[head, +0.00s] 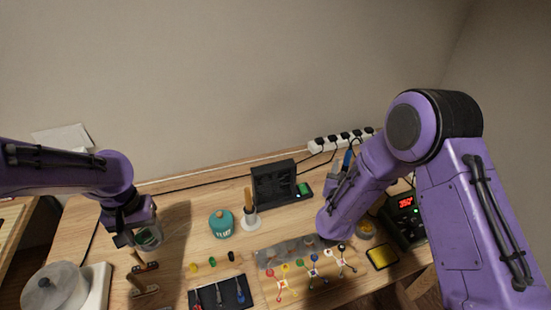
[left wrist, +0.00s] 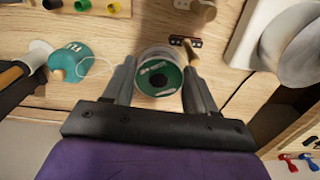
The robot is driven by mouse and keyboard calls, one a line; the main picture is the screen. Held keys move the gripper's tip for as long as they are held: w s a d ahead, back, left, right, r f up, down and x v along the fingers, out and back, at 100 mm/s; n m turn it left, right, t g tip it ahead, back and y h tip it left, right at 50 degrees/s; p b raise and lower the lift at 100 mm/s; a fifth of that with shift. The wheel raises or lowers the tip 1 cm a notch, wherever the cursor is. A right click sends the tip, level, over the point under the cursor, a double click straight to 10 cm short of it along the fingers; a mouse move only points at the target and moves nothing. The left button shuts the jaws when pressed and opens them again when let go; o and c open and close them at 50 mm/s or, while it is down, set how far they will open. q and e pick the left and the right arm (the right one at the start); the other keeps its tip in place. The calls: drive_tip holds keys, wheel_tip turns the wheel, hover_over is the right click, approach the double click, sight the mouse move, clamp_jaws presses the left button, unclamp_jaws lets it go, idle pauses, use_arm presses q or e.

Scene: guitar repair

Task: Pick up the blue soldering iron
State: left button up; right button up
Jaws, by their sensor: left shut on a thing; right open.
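The blue soldering iron (head: 347,158) shows as a small blue upright piece at the back right of the bench; its lower part is hidden. My right gripper (head: 340,172) is open close by it, partly hidden by my purple wrist; I cannot tell whether it touches the iron. My left gripper (head: 137,236) is shut on a spool with a green label (head: 150,238), at the left of the bench. In the left wrist view, the fingers (left wrist: 160,85) are on either side of the spool (left wrist: 158,76).
A soldering station (head: 404,204) with a red display stands right of my right wrist. A black fan box (head: 273,184), a teal jar (head: 221,223) and a power strip (head: 340,140) are at the back. Probes, a black tray (head: 222,294) and a yellow sponge (head: 382,257) lie in front.

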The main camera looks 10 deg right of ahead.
use_arm(q)
wheel_tip(320, 180, up, 2)
drive_tip(key=shift+p, duration=1)
use_arm(e)
drive_tip(key=x, duration=0.5)
drive_tip(key=shift+w+a, duration=0.1)
drive_tip(key=shift+w+d+f, duration=0.15)
drive_tip(key=shift+d, duration=0.05)
clamp_jaws()
